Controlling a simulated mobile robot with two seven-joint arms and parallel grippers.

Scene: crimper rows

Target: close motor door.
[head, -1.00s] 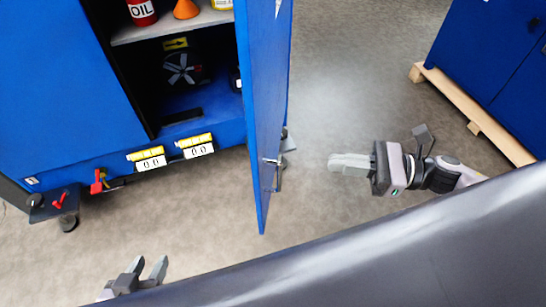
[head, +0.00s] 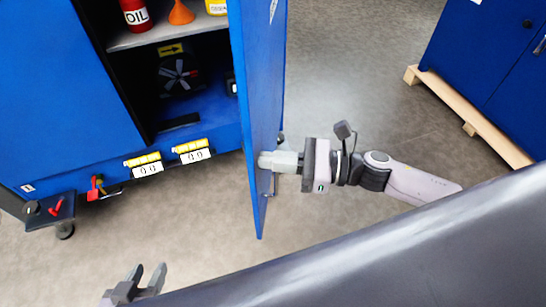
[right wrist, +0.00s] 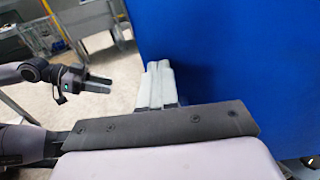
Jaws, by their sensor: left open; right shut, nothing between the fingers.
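The blue motor door (head: 262,110) stands swung open, edge toward me, at the right side of the blue cabinet (head: 75,95). A metal handle (head: 271,186) is on its right face. The dark motor with a fan (head: 178,76) is visible in the open compartment. My right gripper (head: 268,160) is shut and empty, its fingertips at the door's right face beside the handle; contact is hard to tell. In the right wrist view its fingers (right wrist: 156,85) point along the blue door panel (right wrist: 235,70). My left gripper (head: 146,278) is open and empty, low in front of the cabinet.
An oil can (head: 135,14), an orange funnel (head: 181,12) and a yellow container (head: 216,6) stand on the shelf. Another blue cabinet (head: 485,60) on a wooden pallet (head: 465,115) is at the right. The floor between is clear.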

